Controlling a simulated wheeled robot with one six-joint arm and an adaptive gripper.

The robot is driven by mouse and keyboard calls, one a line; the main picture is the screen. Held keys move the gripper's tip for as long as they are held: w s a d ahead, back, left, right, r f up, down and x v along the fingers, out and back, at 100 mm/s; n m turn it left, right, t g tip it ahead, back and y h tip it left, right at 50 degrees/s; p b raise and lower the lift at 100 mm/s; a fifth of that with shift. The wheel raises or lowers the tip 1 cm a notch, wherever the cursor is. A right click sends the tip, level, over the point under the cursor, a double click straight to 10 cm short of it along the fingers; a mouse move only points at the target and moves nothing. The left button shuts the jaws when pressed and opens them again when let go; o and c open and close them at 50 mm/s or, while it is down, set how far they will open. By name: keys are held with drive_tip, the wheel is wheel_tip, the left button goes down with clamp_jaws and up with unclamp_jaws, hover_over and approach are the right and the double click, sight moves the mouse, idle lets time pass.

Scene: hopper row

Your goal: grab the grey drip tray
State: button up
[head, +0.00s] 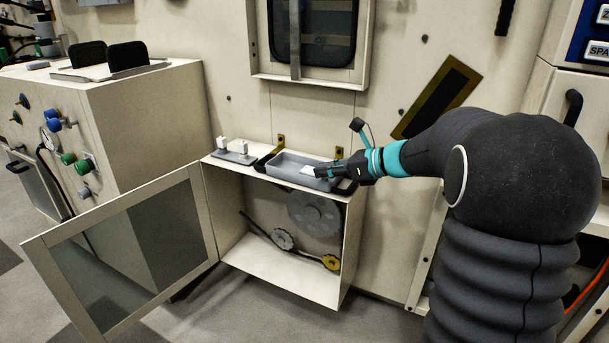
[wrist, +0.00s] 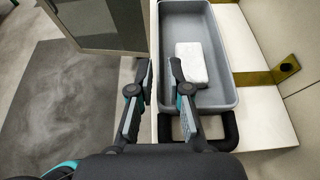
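The grey drip tray (head: 284,170) is a shallow open box on top of the open cabinet. It fills the upper middle of the wrist view (wrist: 190,25), with a black loop handle (wrist: 232,132) at its near end. A white block (wrist: 191,63) lies inside it. My gripper (head: 319,171) is at the tray's right end in the head view. In the wrist view my gripper (wrist: 160,70) is open, one finger over the tray's inside and the other outside its left wall. I cannot tell whether either finger touches the wall.
The cabinet (head: 275,283) holds gears, and its glazed door (head: 130,245) hangs open to the left. A grey plate with white fittings (head: 234,153) sits left of the tray. The wall with yellow brackets (wrist: 288,68) stands close behind. Open floor (wrist: 60,100) lies left.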

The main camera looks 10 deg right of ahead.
sight(302, 175)
drive_tip(key=shift+b+x, duration=0.3)
drive_tip(key=shift+x, duration=3.2)
drive_tip(key=shift+s, duration=0.1)
clamp_jaws()
